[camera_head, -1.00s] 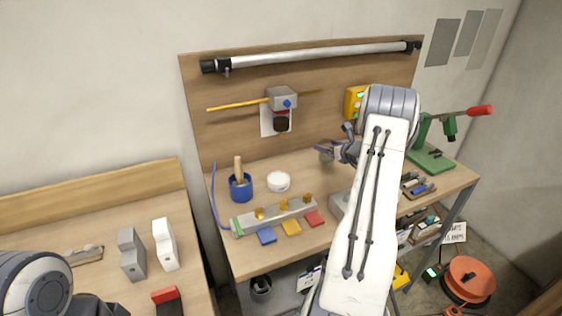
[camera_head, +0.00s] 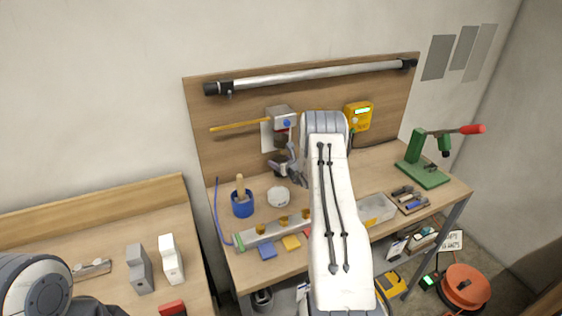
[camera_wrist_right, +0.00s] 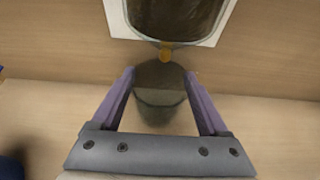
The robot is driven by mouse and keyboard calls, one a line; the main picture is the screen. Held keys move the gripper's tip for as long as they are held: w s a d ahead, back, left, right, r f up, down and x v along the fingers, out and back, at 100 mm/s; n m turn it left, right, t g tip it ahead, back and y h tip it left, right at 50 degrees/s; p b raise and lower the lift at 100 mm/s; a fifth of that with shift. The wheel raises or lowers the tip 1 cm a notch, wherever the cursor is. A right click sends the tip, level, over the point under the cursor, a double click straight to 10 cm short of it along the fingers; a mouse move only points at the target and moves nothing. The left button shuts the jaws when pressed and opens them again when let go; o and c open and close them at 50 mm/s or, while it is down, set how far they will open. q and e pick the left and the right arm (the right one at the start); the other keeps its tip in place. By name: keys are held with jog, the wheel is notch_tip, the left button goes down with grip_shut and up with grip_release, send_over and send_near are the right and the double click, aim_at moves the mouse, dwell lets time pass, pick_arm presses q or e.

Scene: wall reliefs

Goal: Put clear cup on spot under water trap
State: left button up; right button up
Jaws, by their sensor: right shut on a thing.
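The water trap (camera_head: 281,140) is a dark bowl under a grey unit with a blue knob on the wooden backboard. In the right wrist view the trap (camera_wrist_right: 175,16) hangs just above and beyond the cup, with an orange drain tip at its bottom. My right gripper (camera_head: 284,168) is below the trap. Its purple fingers are shut on the clear cup (camera_wrist_right: 160,100), which looks smoky and see-through and is roughly upright. I cannot tell whether the cup touches the bench. The spot is not clearly visible. My left arm shows at the lower left; its fingers are out of view.
A metal manifold (camera_head: 270,231) lies in front. A clear bin (camera_head: 377,209) and green press (camera_head: 424,172) are to the right.

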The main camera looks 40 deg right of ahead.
jog(key=shift+f, duration=0.45)
jog(key=shift+f, duration=0.1)
jog(key=shift+f, duration=0.15)
jog(key=o, duration=1.4)
